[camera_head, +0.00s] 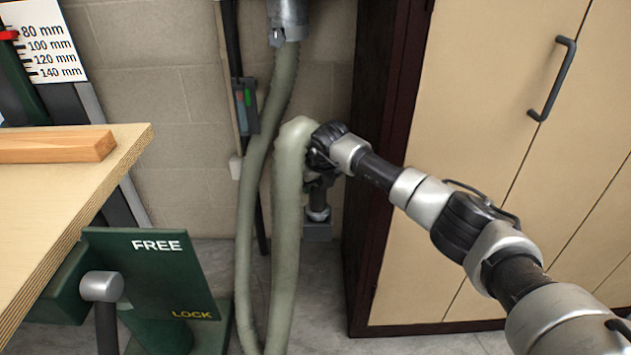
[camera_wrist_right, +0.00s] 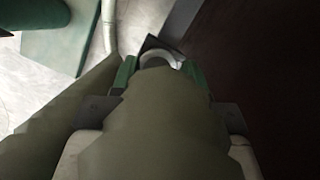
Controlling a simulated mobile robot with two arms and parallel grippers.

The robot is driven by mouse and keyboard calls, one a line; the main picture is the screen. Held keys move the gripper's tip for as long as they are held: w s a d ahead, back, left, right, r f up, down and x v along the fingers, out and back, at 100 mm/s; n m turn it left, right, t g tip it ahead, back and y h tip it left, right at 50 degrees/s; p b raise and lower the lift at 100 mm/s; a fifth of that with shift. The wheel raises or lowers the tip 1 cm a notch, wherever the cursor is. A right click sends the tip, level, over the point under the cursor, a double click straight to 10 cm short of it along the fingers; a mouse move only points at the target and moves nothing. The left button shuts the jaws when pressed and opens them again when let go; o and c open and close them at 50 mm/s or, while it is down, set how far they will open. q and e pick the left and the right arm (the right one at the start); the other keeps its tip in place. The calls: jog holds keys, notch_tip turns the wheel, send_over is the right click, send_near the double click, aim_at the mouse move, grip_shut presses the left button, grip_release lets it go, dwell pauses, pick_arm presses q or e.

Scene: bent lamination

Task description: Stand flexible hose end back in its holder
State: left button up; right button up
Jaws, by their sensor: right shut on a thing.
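The grey-green flexible hose (camera_head: 286,225) runs down from a metal pipe at the top, loops low out of frame and rises again to my right gripper (camera_head: 318,160). Its upper bend touches the gripper, which is shut on the hose; the jaws are mostly hidden. In the right wrist view the hose (camera_wrist_right: 155,120) fills the middle. A pale curved rim (camera_wrist_right: 163,54) and a dark angular piece show just beyond it. Below the gripper in the head view are a small metal-and-dark cylinder (camera_head: 318,205) and a grey block (camera_head: 317,232). I cannot tell whether the hose end sits in a holder.
A beige cabinet (camera_head: 480,130) with a dark side stands right of the hose. A wooden worktop (camera_head: 60,190) and a green FREE/LOCK plate (camera_head: 150,270) are at the left. A thin pole with a small switch box (camera_head: 245,105) stands behind the hose. Floor shows between.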

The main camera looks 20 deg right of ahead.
jog(key=shift+f+b, duration=0.6)
jog(key=shift+f, duration=0.3)
pick_arm(q)
jog(key=shift+w+f, duration=0.2)
jog(key=shift+f, duration=0.2)
pick_arm(e)
jog(key=o, duration=0.9)
pick_arm(q)
jog(key=shift+s+a+r+p, duration=0.1)
jog(key=shift+a+r+p, duration=0.1)
jog(key=shift+p, duration=0.95)
pick_arm(e)
jog(key=v, duration=1.1)
